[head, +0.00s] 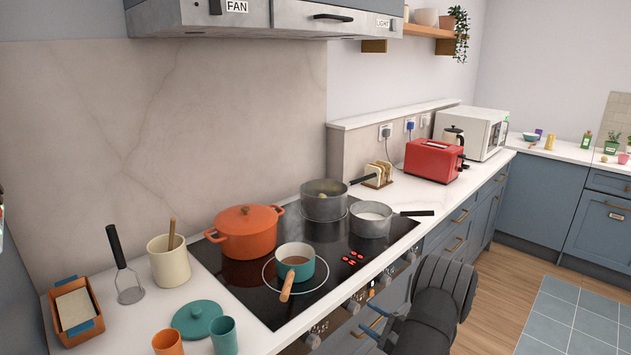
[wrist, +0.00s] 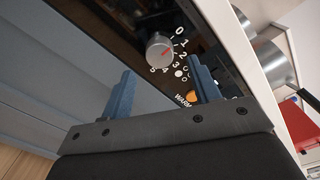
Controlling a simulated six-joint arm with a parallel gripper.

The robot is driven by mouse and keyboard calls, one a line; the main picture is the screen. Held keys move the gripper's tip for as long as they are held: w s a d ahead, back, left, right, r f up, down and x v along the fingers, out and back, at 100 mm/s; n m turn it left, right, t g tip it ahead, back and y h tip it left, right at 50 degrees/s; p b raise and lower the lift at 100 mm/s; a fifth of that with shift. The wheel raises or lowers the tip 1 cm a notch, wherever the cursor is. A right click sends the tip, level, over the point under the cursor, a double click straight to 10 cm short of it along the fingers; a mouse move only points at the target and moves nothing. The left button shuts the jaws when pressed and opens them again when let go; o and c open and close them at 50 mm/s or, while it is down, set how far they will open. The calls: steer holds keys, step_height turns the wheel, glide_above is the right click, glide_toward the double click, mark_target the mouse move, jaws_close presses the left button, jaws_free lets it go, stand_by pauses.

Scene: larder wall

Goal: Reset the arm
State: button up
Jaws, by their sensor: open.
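My gripper (wrist: 163,88) is open, with two blue fingers spread apart and nothing between them. In the wrist view a round silver stove knob (wrist: 159,47) lies beyond the fingertips, apart from them; its red mark points near the 1 and 2 of a printed dial. In the head view my gripper (head: 373,325) is low in front of the stove's knob panel, partly hidden by my dark arm.
An orange pot (head: 247,235), a teal saucepan (head: 296,258) and two grey pans (head: 325,205) (head: 371,221) stand on the black cooktop (head: 350,262). An orange light (wrist: 190,97) shows beside the knob. The floor (head: 500,290) to the right is clear.

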mark_target(357, 310)
steer(key=shift+x, duration=2.05)
steer(key=v, duration=1.8)
steer(key=x, duration=1.7)
steer(key=shift+w+a, duration=0.2)
steer(key=shift+a, duration=0.1)
steer(key=shift+w+a, duration=0.1)
steer(key=shift+w, duration=0.05)
steer(key=m, duration=1.2)
steer(key=shift+v, duration=2.4)
